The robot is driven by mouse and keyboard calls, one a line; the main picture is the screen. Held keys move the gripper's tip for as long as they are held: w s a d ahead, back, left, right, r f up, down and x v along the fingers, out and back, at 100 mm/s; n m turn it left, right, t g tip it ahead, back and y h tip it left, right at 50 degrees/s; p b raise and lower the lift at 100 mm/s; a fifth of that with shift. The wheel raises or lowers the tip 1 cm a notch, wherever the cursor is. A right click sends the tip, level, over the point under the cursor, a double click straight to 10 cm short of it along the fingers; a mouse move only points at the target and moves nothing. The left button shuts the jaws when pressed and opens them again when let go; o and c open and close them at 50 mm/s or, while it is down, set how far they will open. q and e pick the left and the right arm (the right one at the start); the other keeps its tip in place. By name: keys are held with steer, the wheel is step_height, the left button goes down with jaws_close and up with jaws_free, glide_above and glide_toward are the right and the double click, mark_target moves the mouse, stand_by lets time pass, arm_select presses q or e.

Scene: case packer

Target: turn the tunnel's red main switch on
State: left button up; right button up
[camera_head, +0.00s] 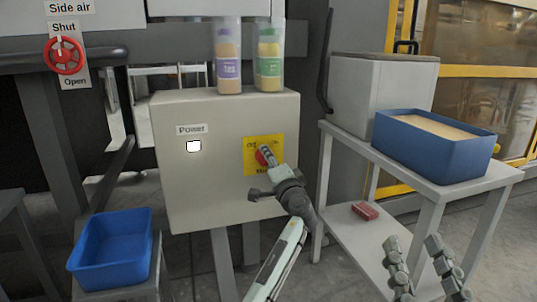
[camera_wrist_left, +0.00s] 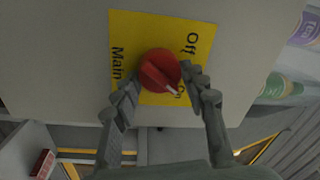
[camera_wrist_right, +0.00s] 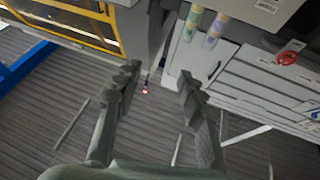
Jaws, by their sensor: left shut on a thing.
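The red main switch (camera_wrist_left: 158,68) is a round knob on a yellow plate (camera_wrist_left: 125,30) marked Off and Main. It also shows in the head view (camera_head: 262,157), on the front of a grey cabinet. My left gripper (camera_wrist_left: 165,92) is shut on the knob, a finger on each side.
A white Power lamp (camera_head: 194,146) is on the grey cabinet (camera_head: 205,200). Two bottle tubes (camera_head: 228,60) stand on top. A blue bin (camera_head: 112,250) is at left. A side table (camera_head: 400,170) at right bears a blue tray (camera_head: 430,150); a red block (camera_head: 365,210) lies below.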

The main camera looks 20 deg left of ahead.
arm_select(q)
steer(key=shift+m+p, duration=0.55)
steer(key=shift+m, duration=0.55)
arm_select(e)
step_height(320, 180, down, 6)
steer(key=w+g+h, duration=0.1)
steer(key=g, duration=0.2)
steer(key=shift+w+d+r, duration=0.15)
steer(key=shift+w+d, duration=0.25)
arm_select(q)
steer(key=o, duration=1.2)
steer(key=shift+c, duration=0.2)
